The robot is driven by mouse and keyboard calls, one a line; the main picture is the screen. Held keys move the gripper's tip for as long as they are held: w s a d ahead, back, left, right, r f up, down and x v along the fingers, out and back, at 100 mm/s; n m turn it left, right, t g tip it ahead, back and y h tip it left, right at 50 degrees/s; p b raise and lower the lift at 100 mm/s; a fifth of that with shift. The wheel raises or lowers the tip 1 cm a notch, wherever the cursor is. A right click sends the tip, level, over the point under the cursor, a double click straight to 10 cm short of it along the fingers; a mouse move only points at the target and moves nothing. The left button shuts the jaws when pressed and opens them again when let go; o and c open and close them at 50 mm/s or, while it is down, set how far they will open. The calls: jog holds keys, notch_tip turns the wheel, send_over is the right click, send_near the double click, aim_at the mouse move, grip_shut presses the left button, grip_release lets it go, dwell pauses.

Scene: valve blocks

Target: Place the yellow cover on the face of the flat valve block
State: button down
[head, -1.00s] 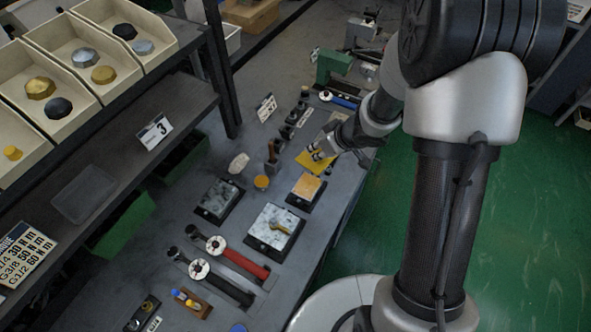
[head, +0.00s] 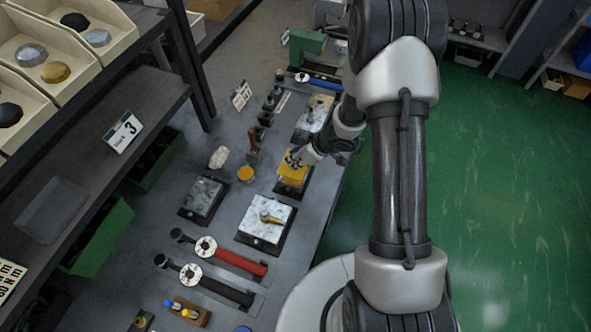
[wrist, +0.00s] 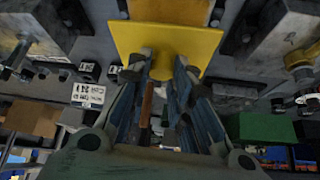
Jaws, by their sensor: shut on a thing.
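The yellow cover (head: 293,171) is a thin square plate with a part gripped by my gripper (head: 293,158). In the wrist view the cover (wrist: 165,42) spreads out beyond the two fingertips (wrist: 162,72), which are closed on its near side. In the head view the cover is over a dark-based block (head: 290,190) with an orange-yellow face, seemingly the flat valve block. That face (wrist: 170,10) also shows past the cover's far edge in the wrist view. The cover hides most of the block, and I cannot tell whether they touch.
A grey-faced block (head: 204,198) and a pale block with a brass handle (head: 265,220) stand nearby. Another block (head: 316,112) is behind.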

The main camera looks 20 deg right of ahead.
jog(key=shift+f+b, duration=0.85)
jog(key=shift+f, duration=1.4)
jog(key=shift+f, duration=0.15)
jog(key=c, duration=1.4)
grip_release()
jog(key=shift+c, duration=0.2)
